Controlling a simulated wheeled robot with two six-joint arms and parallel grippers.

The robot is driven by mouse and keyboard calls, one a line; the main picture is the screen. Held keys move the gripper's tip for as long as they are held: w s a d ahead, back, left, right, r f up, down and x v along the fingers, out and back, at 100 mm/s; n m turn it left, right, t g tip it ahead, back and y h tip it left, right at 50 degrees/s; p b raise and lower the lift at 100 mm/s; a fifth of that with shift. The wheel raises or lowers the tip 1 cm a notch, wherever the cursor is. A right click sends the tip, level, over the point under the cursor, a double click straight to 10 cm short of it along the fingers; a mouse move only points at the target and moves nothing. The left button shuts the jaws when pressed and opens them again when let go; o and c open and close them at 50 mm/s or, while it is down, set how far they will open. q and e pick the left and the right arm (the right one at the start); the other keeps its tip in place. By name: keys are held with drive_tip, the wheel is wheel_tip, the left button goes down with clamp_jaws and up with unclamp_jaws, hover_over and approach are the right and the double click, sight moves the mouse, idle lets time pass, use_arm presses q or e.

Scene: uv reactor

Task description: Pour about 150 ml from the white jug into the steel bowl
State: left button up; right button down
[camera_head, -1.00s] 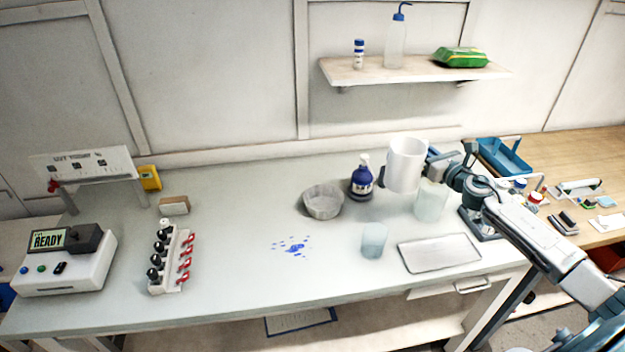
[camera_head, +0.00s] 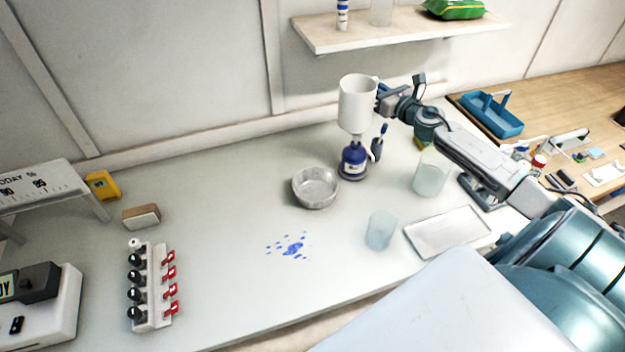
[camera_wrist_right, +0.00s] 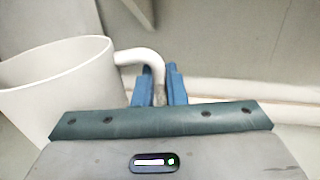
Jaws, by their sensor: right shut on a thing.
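The white jug (camera_head: 357,104) is held up in the air by my right gripper (camera_head: 379,97), upright or nearly so. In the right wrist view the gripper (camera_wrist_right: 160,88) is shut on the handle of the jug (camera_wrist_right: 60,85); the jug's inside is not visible. The steel bowl (camera_head: 315,189) stands on the table, below and to the left of the jug in the head view. The jug is apart from the bowl. My left gripper is not in view.
Two clear beakers (camera_head: 431,175) (camera_head: 381,230) and a metal tray (camera_head: 447,232) are to the right. Blue spots (camera_head: 291,247) mark the table. A shelf (camera_head: 400,32) hangs above.

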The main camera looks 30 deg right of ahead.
sight(373, 79)
drive_tip(key=shift+s, duration=0.15)
drive_tip(key=shift+a+r+n, duration=0.35)
drive_tip(key=shift+r+n, duration=0.05)
drive_tip(key=shift+r, duration=0.1)
drive_tip(key=shift+a+r+n, duration=0.3)
drive_tip(key=shift+r+n, duration=0.3)
drive_tip(key=shift+r, duration=0.05)
drive_tip(key=shift+s+a+r+n+t, duration=0.2)
drive_tip(key=shift+a+r+n+t, duration=0.1)
drive_tip(key=shift+a+r+n, duration=0.25)
drive_tip(key=a+n, duration=0.2)
drive_tip(key=a+r+n, duration=0.1)
drive_tip(key=n, duration=0.1)
drive_tip(key=shift+s+a+t+y, duration=0.3)
drive_tip(key=shift+s+a+t, duration=0.05)
drive_tip(key=shift+s+t, duration=0.05)
drive_tip(key=shift+a+r+n+p, duration=0.2)
drive_tip(key=shift+a+n+p, duration=0.1)
drive_tip(key=shift+n, duration=0.15)
drive_tip(key=r+n, duration=0.1)
drive_tip(key=a+n, duration=0.1)
drive_tip(key=shift+s+a+r+n+y+p, duration=0.2)
drive_tip(key=shift+a+r+n+y+p, duration=0.1)
drive_tip(key=shift+r+y+p, duration=0.1)
drive_tip(key=shift+a+r+n, duration=0.15)
drive_tip(key=shift+a+n, duration=0.1)
drive_tip(key=shift+n, duration=0.25)
